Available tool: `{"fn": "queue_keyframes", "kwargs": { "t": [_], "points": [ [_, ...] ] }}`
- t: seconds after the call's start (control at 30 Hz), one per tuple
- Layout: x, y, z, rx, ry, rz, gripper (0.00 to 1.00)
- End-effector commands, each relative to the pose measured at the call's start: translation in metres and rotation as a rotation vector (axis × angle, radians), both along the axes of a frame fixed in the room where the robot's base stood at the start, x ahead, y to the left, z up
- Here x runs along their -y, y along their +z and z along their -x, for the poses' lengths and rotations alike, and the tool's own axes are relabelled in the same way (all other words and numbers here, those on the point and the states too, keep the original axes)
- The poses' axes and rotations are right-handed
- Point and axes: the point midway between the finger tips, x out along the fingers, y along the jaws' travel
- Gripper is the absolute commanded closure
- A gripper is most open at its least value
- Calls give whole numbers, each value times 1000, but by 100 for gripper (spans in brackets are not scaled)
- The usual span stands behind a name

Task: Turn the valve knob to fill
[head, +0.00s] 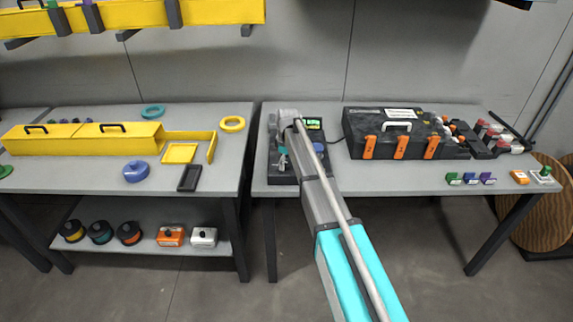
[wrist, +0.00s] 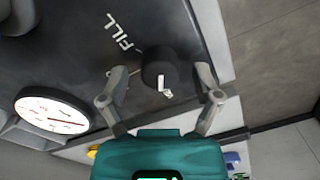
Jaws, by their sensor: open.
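The black valve knob (wrist: 158,66) stands on a dark panel in the wrist view. Its white pointer mark is on the side towards my gripper's palm, away from the white FILL label (wrist: 122,31) and its short tick line. My gripper (wrist: 160,74) is open, with one grey finger on each side of the knob. A gap shows between the knob and each finger, so I see no contact. In the head view my arm reaches over the dark device on the right table, and the fingers and knob cannot be made out there.
A round white gauge (wrist: 53,110) with a red needle sits left of the knob. A black case with orange latches (head: 405,135) stands right of my arm. A small green screen (head: 314,123) is close beside my wrist.

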Motion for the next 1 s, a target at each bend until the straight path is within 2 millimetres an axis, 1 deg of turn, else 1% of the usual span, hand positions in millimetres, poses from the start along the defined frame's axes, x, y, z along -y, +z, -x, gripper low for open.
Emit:
{"fn": "queue_keyframes", "kwargs": {
  "t": [0.2,0.23,0.37,0.4,0.47,0.5,0.57,0.6,0.67,1.0],
  "points": [
    [0,0,0,0,0,0,18],
    [0,0,0,0,0,0,22],
    [0,0,0,0,0,0,46],
    [0,0,0,0,0,0,54],
    [0,0,0,0,0,0,65],
    [0,0,0,0,0,0,72],
    [0,0,0,0,0,0,83],
    [0,0,0,0,0,0,91],
    [0,0,0,0,0,0,100],
    [0,0,0,0,-34,0,100]
  ]
}}
